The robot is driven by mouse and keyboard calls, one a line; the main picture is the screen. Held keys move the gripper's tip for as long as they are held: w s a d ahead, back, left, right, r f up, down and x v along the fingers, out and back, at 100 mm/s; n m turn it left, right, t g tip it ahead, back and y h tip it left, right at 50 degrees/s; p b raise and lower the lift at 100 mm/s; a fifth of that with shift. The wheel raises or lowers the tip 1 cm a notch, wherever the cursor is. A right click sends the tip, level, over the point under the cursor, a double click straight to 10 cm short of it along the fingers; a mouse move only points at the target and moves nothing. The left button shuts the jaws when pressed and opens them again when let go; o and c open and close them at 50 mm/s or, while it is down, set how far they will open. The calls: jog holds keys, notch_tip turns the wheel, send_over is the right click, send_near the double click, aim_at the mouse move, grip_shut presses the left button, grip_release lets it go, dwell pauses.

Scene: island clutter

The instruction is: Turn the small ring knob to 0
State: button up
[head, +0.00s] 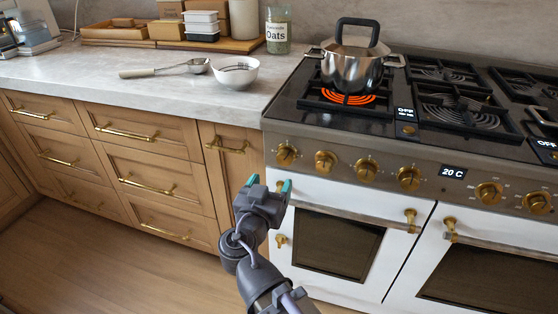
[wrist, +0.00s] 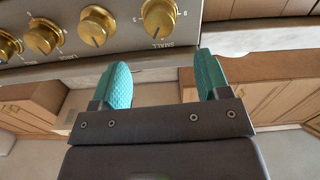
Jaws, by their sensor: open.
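The small ring knob (wrist: 159,17) is a round brass knob with "SMALL" printed beside it, at the top of the wrist view. A dark pointer line on it points down in that view, towards the lettering. It appears to be the leftmost knob (head: 286,154) on the stove front in the head view. My gripper (head: 269,184) is open and empty, below and slightly left of that knob. In the wrist view the two teal fingers of my gripper (wrist: 162,68) are spread, apart from the knob. The marking 0 is not legible.
More brass knobs (head: 326,161) run rightward along the panel. A steel pot (head: 352,72) stands over a glowing orange burner (head: 347,97). The oven handle (head: 350,214) sticks out below the knobs. Wooden drawers (head: 150,172) stand left; the floor in front is clear.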

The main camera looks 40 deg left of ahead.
aim_at(284, 160)
jog(key=x, duration=1)
jog(key=shift+w+a, duration=0.1)
jog(key=shift+w, duration=0.2)
jog(key=c, duration=0.9)
jog(key=shift+n, duration=0.3)
jog(key=shift+n, duration=2.7)
